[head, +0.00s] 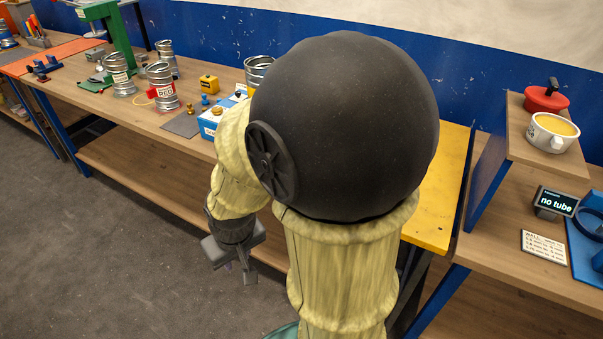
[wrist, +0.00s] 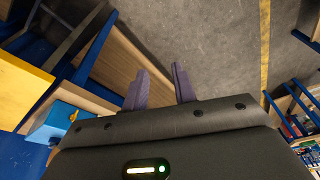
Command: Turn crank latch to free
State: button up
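I cannot make out a crank latch for certain in either view. A blue and white box (head: 209,122) with a brass knob on top stands at the bench's front edge in the head view, partly hidden behind my arm. My gripper (head: 238,270) hangs in front of the bench, over the floor and apart from the boxes. In the wrist view my gripper (wrist: 160,72) has its two purple-grey fingers spread, with nothing between them.
A yellow block (head: 209,84) sits behind. A yellow tabletop (head: 446,190) and a display reading "no tube" (head: 556,202) are at right. The grey floor (head: 120,260) in front is clear.

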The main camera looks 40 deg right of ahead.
jog(key=shift+s+a, duration=0.1)
jog(key=w+d+f+m+t+h+b, duration=0.2)
jog(key=w+f+m+t+b, duration=0.15)
jog(key=w, duration=0.35)
jog(key=w+d+f+m+t+h+b, duration=0.1)
jog(key=w+d+f+m+t+b, duration=0.15)
jog(key=w+f, duration=0.35)
jog(key=d+m+g+h+b, duration=0.1)
jog(key=d+m+h+b, duration=0.5)
jog(key=d+h, duration=0.5)
jog(key=m+h, duration=0.1)
jog(key=h, duration=0.1)
jog(key=shift+s+d+f+m+g+h, duration=0.15)
jog(key=shift+d+m+g+h, duration=0.15)
jog(key=shift+d+g, duration=0.1)
